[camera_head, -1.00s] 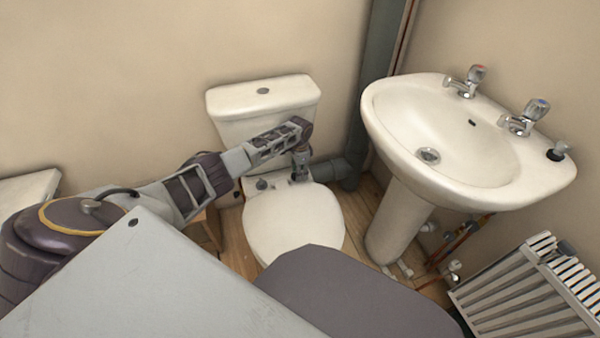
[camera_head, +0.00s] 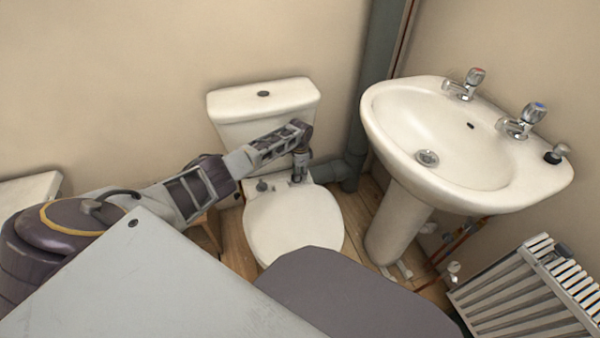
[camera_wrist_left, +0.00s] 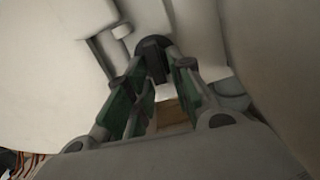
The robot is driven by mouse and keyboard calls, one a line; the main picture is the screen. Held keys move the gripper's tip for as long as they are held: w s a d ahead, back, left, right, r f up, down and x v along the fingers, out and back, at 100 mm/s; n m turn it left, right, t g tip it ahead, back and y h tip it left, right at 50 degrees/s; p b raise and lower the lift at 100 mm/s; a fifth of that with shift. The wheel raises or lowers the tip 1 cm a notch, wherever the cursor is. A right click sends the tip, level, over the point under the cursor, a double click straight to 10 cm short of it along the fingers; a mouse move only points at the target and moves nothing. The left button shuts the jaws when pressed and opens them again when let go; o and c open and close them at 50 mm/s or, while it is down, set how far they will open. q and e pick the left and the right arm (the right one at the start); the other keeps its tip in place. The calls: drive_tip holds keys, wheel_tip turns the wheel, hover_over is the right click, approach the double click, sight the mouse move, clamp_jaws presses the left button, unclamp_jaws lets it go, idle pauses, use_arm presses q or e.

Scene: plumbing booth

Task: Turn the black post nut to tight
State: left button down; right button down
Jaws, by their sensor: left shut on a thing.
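My left gripper (camera_head: 298,178) points down at the back right of the white toilet seat (camera_head: 293,222), in front of the cistern (camera_head: 264,108). In the left wrist view, the black post nut (camera_wrist_left: 153,54) stands between the tips of my left gripper (camera_wrist_left: 160,64), whose green-padded fingers are shut on it. In the head view the nut is hidden by the gripper. A dark hinge post (camera_head: 262,186) shows at the seat's back left. My right gripper is out of view.
The white basin (camera_head: 455,150) on its pedestal (camera_head: 393,235) stands to the right of the toilet. A grey pipe (camera_head: 368,110) runs up the wall behind. A radiator (camera_head: 520,290) is at the lower right. Bare floor (camera_head: 355,225) shows between toilet and pedestal.

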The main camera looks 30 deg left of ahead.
use_arm(q)
drive_tip(key=c, duration=1.3)
unclamp_jaws()
wheel_tip(320, 180, up, 12)
drive_tip(key=shift+s, duration=0.15)
idle(0.5)
